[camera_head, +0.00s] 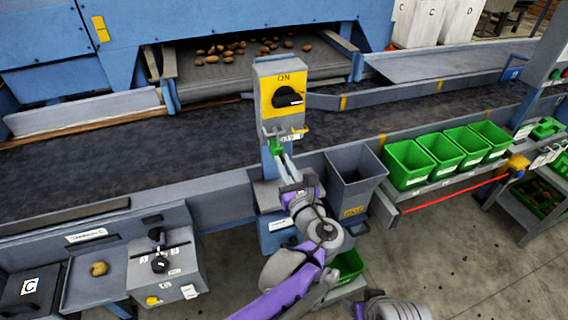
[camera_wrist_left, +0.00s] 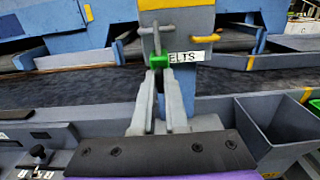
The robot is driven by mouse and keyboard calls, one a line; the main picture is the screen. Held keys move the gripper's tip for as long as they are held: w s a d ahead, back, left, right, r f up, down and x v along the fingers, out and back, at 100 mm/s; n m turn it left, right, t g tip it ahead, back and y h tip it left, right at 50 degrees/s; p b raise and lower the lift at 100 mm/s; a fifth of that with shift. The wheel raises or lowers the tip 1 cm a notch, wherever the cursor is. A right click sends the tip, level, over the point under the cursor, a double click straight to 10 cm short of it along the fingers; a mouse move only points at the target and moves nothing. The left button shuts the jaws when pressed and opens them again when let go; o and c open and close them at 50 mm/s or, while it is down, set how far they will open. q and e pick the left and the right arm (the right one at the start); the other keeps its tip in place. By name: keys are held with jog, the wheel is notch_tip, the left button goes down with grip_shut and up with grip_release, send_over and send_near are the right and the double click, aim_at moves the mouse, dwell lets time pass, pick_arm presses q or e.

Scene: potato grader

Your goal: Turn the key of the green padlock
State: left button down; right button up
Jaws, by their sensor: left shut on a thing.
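The green padlock (camera_head: 276,147) hangs at the lower left of the yellow and grey switch box (camera_head: 283,100), whose black knob sits by the word ON. In the left wrist view the padlock (camera_wrist_left: 158,62) shows as a small green block just beyond my fingertips, with a grey shackle or hasp above it. My left gripper (camera_head: 284,160) reaches up from below, its fingers (camera_wrist_left: 166,74) close together at the padlock's front. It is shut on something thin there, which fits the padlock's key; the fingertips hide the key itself. My right gripper is out of view.
A grey bin (camera_head: 357,162) stands close to the right of my left gripper. Several green crates (camera_head: 410,180) line the right. A dark conveyor (camera_head: 120,155) runs behind the switch box. A control box (camera_head: 165,275) stands at lower left. Open floor lies at lower right.

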pick_arm(q)
jog(key=shift+n, duration=0.4)
jog(key=shift+a+f+n+p, duration=0.1)
jog(key=shift+n+p, duration=0.55)
jog(key=shift+n, duration=3.6)
jog(key=shift+a+f+n+p, duration=0.1)
jog(key=shift+n+p, duration=0.55)
jog(key=shift+n, duration=3.6)
jog(key=c, duration=0.9)
grip_release()
jog(key=shift+c, duration=0.2)
jog(key=shift+s+d, duration=0.1)
jog(key=b+v, duration=0.1)
jog(key=v, duration=0.9)
jog(key=shift+s, duration=0.4)
